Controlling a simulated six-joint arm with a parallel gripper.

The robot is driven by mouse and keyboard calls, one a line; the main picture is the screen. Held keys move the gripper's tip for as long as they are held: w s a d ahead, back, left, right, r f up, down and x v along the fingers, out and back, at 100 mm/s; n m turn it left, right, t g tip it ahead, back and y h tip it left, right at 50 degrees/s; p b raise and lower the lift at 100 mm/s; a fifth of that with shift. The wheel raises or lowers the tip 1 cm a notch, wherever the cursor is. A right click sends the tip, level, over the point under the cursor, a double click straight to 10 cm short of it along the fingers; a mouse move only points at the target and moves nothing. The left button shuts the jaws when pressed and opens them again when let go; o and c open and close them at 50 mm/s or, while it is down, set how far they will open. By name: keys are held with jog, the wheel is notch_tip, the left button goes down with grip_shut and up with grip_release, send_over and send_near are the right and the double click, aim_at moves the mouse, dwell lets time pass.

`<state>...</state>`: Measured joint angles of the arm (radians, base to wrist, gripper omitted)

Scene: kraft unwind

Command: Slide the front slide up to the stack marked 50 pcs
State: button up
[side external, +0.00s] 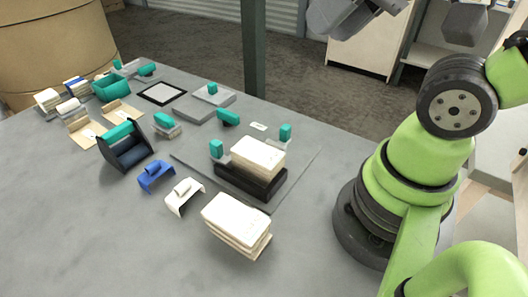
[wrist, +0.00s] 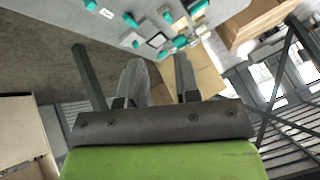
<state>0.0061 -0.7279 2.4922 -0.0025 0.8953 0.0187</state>
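A cream stack of flat packs (side external: 258,156) sits on a black tray (side external: 250,184) on the grey mat in the side external view. A teal-topped upright piece (side external: 216,149) stands at the tray's left and another (side external: 285,132) at its far right; I cannot tell which is the front slide. A second cream stack (side external: 237,222) stands on the bare table nearer the camera. The print on the stacks is too small to read. My gripper (wrist: 158,62) is open and empty in the wrist view, raised well away from the table; its fingers are apart.
White (side external: 185,194) and blue (side external: 155,175) bent holders stand left of the tray. A dark holder with a teal roll (side external: 118,132), a teal bin (side external: 111,87), and a black-framed pad (side external: 162,93) lie farther back. The table's front left is clear. A green-grey post (side external: 254,45) rises behind the table.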

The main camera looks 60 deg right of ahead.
jog(key=shift+o, duration=1.2)
jog(key=w+d+f+m+g+h, duration=0.1)
jog(key=w+d+f+m+g, duration=0.1)
jog(key=w+d+m, duration=0.1)
jog(key=shift+w+f+m, duration=0.3)
jog(key=shift+w+m, duration=0.2)
jog(key=shift+w, duration=0.55)
jog(key=m+g+h, duration=0.1)
jog(key=m+g, duration=0.4)
jog(key=m, duration=0.4)
send_over(288, 126)
jog(key=f, duration=1.5)
jog(key=shift+w+d+f, duration=0.2)
jog(key=shift+d+f, duration=0.1)
jog(key=shift+m, duration=0.3)
notch_tip(288, 126, down, 10)
jog(key=shift+f, duration=0.1)
jog(key=shift+c, duration=0.5)
